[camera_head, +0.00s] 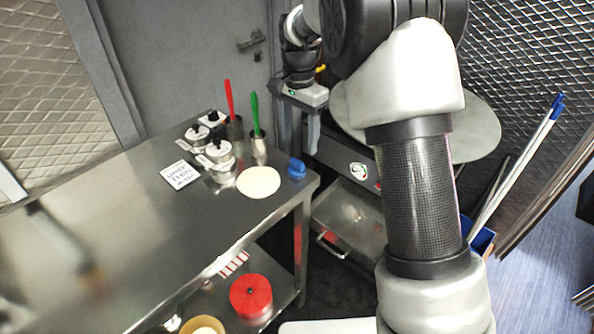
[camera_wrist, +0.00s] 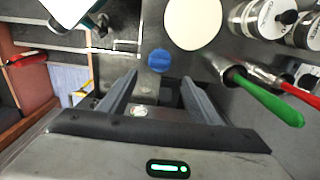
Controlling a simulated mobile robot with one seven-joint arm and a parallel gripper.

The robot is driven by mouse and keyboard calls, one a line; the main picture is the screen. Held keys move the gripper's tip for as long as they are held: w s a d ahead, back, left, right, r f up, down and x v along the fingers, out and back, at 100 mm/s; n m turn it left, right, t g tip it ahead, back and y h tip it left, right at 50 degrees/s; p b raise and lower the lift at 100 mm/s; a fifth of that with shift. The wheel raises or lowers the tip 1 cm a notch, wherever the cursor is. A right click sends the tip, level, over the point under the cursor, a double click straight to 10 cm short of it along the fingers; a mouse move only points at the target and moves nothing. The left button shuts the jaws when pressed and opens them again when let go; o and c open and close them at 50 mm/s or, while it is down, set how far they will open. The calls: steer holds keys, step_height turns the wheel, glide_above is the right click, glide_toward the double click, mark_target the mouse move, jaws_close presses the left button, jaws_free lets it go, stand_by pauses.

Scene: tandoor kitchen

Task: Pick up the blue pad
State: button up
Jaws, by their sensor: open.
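The blue pad (camera_head: 297,169) is a small blue item near the right corner of the steel table, just right of a pale round disc. It also shows in the wrist view (camera_wrist: 159,60), beyond the fingertips and roughly midway between them. My gripper (camera_head: 299,141) hangs with its fingers pointing down behind the pad in the head view. In the wrist view my gripper (camera_wrist: 160,82) has its two fingers spread wide with nothing between them. The gripper is apart from the pad.
The pale disc (camera_head: 259,182) lies beside the pad. Steel cups (camera_head: 259,150) hold red- and green-handled utensils, near labelled jars (camera_head: 219,157) and a small sign (camera_head: 181,174). A red pot (camera_head: 251,296) is on the lower shelf. The table's left part looks clear.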

mark_target(297, 161)
step_height(297, 161, down, 2)
steer(key=f, duration=0.3)
steer(key=s+f, duration=0.1)
steer(key=shift+a+f+b, duration=0.25)
steer(key=shift+f+b, duration=0.15)
steer(key=shift+w+f, duration=0.1)
steer(key=shift+f, duration=0.2)
steer(key=c, duration=1.1)
